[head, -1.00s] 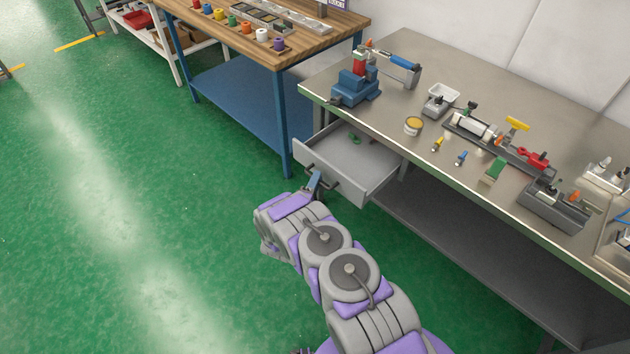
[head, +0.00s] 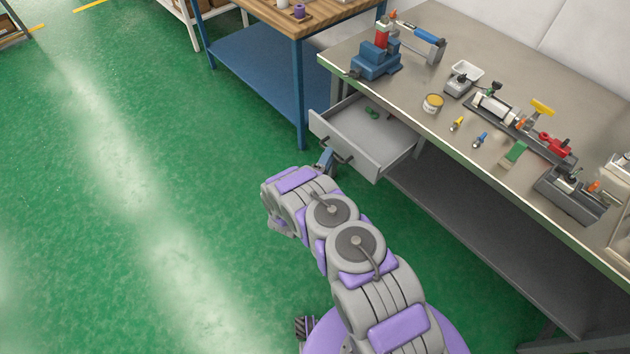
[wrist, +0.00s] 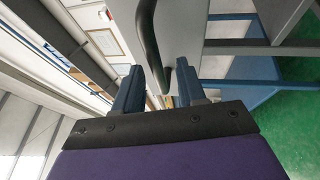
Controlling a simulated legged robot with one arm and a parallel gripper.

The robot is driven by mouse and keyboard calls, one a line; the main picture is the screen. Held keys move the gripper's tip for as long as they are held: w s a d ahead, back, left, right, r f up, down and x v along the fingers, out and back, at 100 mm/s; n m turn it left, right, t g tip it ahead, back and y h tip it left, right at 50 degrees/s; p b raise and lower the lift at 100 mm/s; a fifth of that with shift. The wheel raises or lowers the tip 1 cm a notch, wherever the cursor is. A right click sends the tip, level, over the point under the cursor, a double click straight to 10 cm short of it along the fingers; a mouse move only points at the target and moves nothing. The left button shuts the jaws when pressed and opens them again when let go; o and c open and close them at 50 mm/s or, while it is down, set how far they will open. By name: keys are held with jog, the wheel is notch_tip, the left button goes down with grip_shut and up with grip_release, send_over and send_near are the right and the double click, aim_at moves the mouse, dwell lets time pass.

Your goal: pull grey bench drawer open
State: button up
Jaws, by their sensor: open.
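The grey bench drawer (head: 385,164) stands pulled out from under the left end of the grey bench (head: 520,185). A green item (head: 371,112) lies inside it. Its dark bar handle (head: 345,158) is on the drawer front. My gripper (head: 327,158) is at the handle, partly hidden by my wrist in the head view. In the wrist view my gripper (wrist: 158,84) has its two blue fingers apart. The handle (wrist: 148,40) reaches down between them, with the drawer front (wrist: 183,35) behind. Contact between fingers and handle cannot be told.
The bench top carries a blue vise (head: 376,62), a yellow-topped can (head: 433,103) and several tools and fixtures. A wooden-topped table with blue legs (head: 301,95) stands left of the drawer. Green floor (head: 130,200) is clear to the left.

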jog(key=p+v, duration=0.3)
jog(key=v, duration=1.2)
jog(key=shift+s, duration=0.2)
jog(key=shift+w+a, duration=0.1)
